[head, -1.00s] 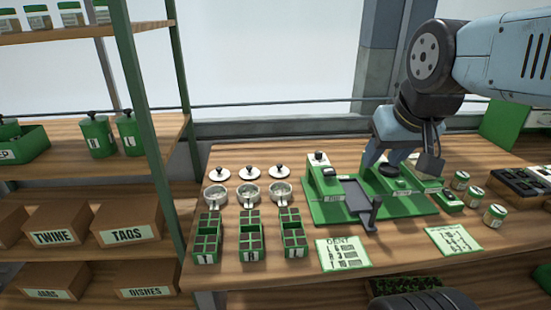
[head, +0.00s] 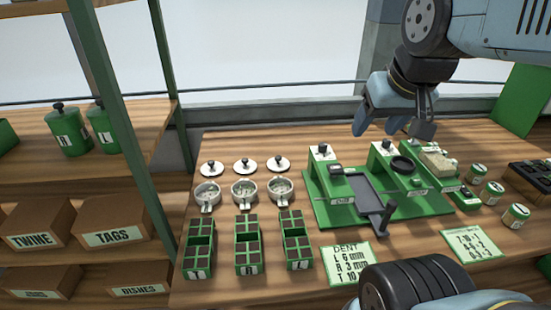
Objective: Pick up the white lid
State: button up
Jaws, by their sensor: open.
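Three round white lids with dark knobs lie in a row at the back left of the bench: a left lid (head: 211,169), a middle lid (head: 245,166) and a right lid (head: 279,163). Each lies behind a round metal dish with a handle: left dish (head: 207,193), middle dish (head: 244,190), right dish (head: 280,188). The lids are apart from the dishes. My gripper (head: 377,126) is open and empty. It hangs above the back of the green seeder, to the right of the lids and well apart from them.
The green seeder (head: 325,212) stands mid-bench with posts, a black ring (head: 403,165) and a beige block (head: 437,162). Green cell trays (head: 248,259) stand in front of the dishes. Labelled cans (head: 515,215) stand at right. A shelf post (head: 160,130) rises left of the bench.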

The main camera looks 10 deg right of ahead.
jog(key=o, duration=0.7)
jog(key=shift+m+g+y, duration=0.3)
jog(key=shift+g+y, duration=0.5)
jog(key=w, duration=0.3)
jog(key=w+a, duration=0.1)
jog(key=w, duration=0.2)
jog(key=w+a+f, duration=0.1)
jog(key=w, duration=0.2)
jog(key=shift+o, duration=0.2)
jog(key=m+g+h, duration=0.2)
jog(key=g, duration=0.1)
send_near(278, 157)
jog(key=f, duration=0.6)
jog(key=w+f, duration=0.1)
jog(key=f, duration=0.3)
jog(key=shift+d+f, duration=0.15)
jog(key=shift+d, duration=0.05)
